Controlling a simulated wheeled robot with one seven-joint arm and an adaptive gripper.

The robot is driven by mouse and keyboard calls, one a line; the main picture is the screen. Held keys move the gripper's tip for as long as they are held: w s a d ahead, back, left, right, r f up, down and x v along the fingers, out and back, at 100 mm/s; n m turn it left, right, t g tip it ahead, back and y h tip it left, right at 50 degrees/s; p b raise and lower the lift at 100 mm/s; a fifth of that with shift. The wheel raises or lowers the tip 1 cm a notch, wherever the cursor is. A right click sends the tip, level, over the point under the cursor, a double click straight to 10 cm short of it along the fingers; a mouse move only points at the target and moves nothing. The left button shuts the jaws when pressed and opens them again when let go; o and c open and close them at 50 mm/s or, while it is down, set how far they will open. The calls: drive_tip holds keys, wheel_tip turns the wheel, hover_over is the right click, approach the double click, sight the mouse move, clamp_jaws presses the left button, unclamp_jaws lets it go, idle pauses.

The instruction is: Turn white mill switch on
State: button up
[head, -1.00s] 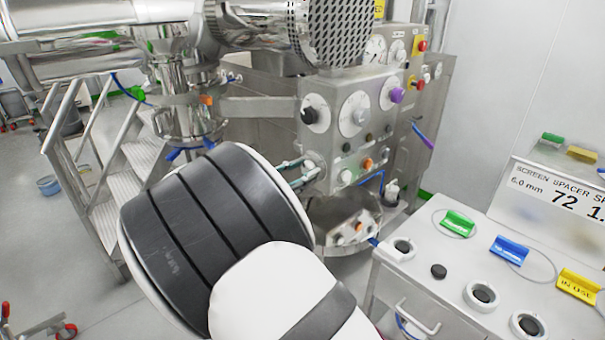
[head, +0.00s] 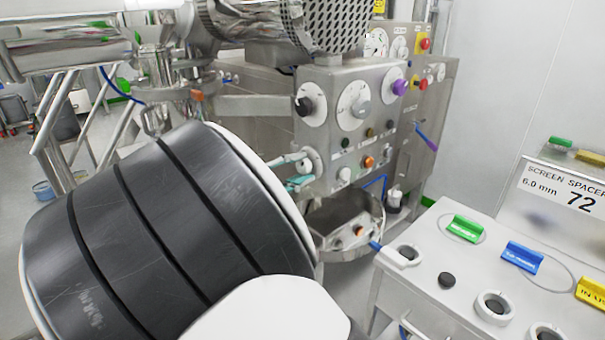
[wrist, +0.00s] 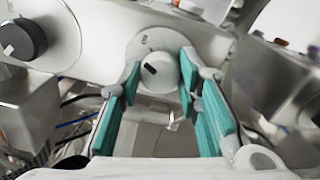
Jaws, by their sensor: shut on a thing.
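The white mill switch (head: 306,165) is a round white knob on a pale dial plate, low on the left of the steel control panel (head: 330,82). In the wrist view the white switch (wrist: 158,72) shows a short dark mark on its face, tilted up-left to down-right. My gripper (head: 299,172) reaches it from the left, with its teal fingers at the knob. In the wrist view my gripper (wrist: 160,82) has one teal finger on each side of the knob and is shut on it. The fingers partly hide the knob in the head view.
A black knob (head: 303,106), a grey knob (head: 361,107) and a purple knob (head: 399,88) sit above on the panel. An orange button (head: 369,161) and a white button (head: 344,174) are to the right. A steel bowl (head: 340,245) lies below. A bench (head: 425,290) stands right.

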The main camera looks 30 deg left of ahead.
drive_tip(key=shift+f+m+b, duration=0.1)
drive_tip(key=shift+m+b, duration=0.8)
drive_tip(key=shift+m, duration=0.5)
drive_tip(key=o, duration=1.1)
drive_tip(key=shift+o, duration=0.2)
drive_tip(key=shift+s, duration=0.1)
drive_tip(key=v, duration=1.1)
drive_tip(key=shift+s+a, duration=0.2)
drive_tip(key=shift+s, duration=0.15)
